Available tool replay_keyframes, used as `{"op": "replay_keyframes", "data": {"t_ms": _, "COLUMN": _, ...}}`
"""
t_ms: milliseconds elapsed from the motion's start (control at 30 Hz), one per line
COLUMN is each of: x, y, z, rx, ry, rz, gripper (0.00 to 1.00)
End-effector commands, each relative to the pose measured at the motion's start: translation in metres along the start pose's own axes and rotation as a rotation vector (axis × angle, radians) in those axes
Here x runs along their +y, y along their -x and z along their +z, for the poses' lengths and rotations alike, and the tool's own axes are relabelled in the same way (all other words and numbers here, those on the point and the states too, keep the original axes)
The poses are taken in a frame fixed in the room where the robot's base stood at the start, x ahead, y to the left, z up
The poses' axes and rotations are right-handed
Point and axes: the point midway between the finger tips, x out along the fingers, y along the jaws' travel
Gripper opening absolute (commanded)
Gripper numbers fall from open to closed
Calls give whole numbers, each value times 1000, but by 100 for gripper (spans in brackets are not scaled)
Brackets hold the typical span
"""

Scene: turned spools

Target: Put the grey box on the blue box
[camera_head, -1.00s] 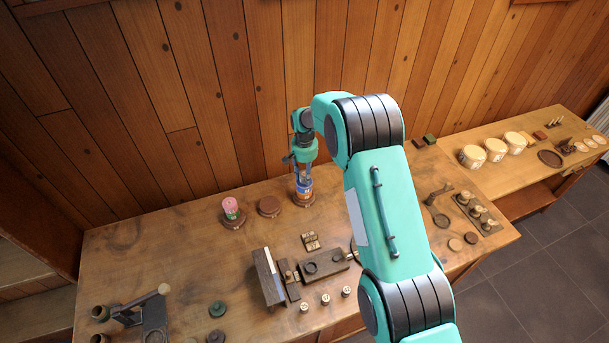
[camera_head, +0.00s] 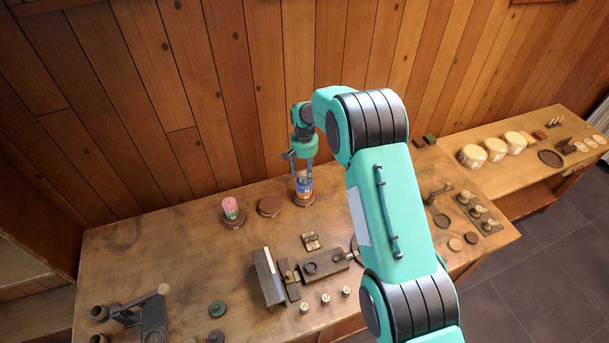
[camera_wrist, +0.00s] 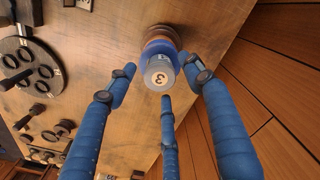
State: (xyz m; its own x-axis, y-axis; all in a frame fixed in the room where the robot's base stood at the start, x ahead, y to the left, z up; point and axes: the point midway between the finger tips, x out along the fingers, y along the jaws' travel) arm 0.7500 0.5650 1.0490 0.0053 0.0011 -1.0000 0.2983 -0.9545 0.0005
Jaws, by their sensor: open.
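A round grey piece marked 3 (camera_wrist: 160,74) faces the wrist camera at the top of a stack. Under it are a blue piece (camera_wrist: 156,47) and an orange band, on a round brown base (camera_head: 304,201). The grey piece appears to rest on the blue one, seen nearly from above. In the head view the blue part (camera_head: 304,186) shows below my gripper (camera_head: 303,175). My gripper's three blue fingers are spread around and above the stack top in the wrist view (camera_wrist: 162,80), apart from the grey piece.
A pink and green stack (camera_head: 231,208) stands on a round base to the left, with a bare round base (camera_head: 269,205) between. The wooden wall rises close behind. A dark wooden fixture (camera_head: 267,278) and small pegs stand in front. The table's left middle is clear.

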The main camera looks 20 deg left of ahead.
Motion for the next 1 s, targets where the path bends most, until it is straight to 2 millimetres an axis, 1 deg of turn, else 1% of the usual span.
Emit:
{"op": "replay_keyframes", "data": {"t_ms": 600, "x": 0, "y": 82, "z": 0, "rx": 0, "ry": 0, "rz": 0, "gripper": 52}}
{"op": "replay_keyframes", "data": {"t_ms": 800, "x": 0, "y": 97, "z": 0, "rx": -1, "ry": 0, "rz": 0, "gripper": 52}}
{"op": "replay_keyframes", "data": {"t_ms": 1000, "x": 0, "y": 101, "z": 0, "rx": -1, "ry": 0, "rz": 1, "gripper": 52}}
